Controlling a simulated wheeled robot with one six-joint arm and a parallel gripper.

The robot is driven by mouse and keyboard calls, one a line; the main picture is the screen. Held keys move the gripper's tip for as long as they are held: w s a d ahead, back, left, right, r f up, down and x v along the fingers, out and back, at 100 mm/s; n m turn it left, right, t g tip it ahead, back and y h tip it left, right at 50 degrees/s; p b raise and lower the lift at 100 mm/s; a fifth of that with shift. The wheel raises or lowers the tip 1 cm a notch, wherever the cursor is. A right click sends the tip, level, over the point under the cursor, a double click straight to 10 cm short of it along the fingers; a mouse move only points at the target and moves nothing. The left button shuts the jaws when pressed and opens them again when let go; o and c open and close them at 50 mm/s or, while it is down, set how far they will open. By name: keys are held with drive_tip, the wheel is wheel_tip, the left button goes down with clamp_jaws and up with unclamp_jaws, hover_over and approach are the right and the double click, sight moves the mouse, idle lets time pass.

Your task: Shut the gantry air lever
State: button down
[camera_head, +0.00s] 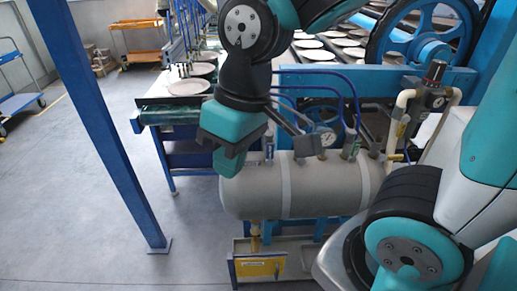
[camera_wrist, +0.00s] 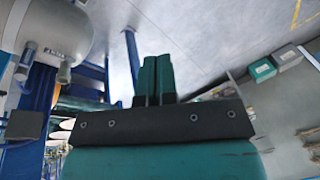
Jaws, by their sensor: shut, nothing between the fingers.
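My gripper (camera_head: 228,163) hangs in front of the left end of the grey air tank (camera_head: 325,190), fingers pointing down. Its two teal fingers are together in the wrist view (camera_wrist: 153,80), with nothing between them. In the wrist view the tank (camera_wrist: 60,28) is at the upper left, apart from the fingers.
A pressure gauge (camera_head: 327,138) and blue hoses stand above the tank. A yellow box (camera_head: 259,267) is below it. A blue post (camera_head: 105,130) stands at the left. A conveyor with plates (camera_head: 188,87) is behind.

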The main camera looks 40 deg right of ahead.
sight(270, 154)
drive_tip(key=w+d+f+m+h+b, duration=0.1)
drive_tip(key=w+d+f+m+h, duration=0.2)
drive_tip(key=w, duration=0.5)
drive_tip(key=w+d+f+m+h+b, duration=0.2)
drive_tip(key=w+d+f+m+h, duration=0.2)
drive_tip(key=w, duration=0.4)
drive_tip(key=w+d+f+m+h+b, duration=0.1)
drive_tip(key=w+d+f+m+h, duration=0.2)
drive_tip(key=w+d+f+m, duration=0.3)
drive_tip(key=shift+w+f+b, duration=0.4)
drive_tip(key=shift+w+f, duration=0.25)
drive_tip(key=shift+w, duration=0.6)
drive_tip(key=shift+d+f, duration=0.1)
drive_tip(key=p+x, duration=0.1)
drive_tip(key=x, duration=0.4)
drive_tip(key=p+x, duration=0.1)
drive_tip(key=x, duration=0.4)
drive_tip(key=shift+s+d+p, duration=0.1)
drive_tip(key=shift+d+p, duration=0.2)
drive_tip(key=shift+s+d+r+p, duration=0.15)
drive_tip(key=shift+s+d+p, duration=0.1)
drive_tip(key=shift+s+d, duration=0.2)
drive_tip(key=shift+s+d+r+p, duration=0.25)
drive_tip(key=shift+s+d, duration=0.1)
drive_tip(key=shift+d, duration=0.2)
drive_tip(key=shift+s+d+f, duration=0.2)
drive_tip(key=shift+s+d, duration=0.05)
drive_tip(key=shift+d, duration=0.2)
drive_tip(key=shift+a, duration=0.15)
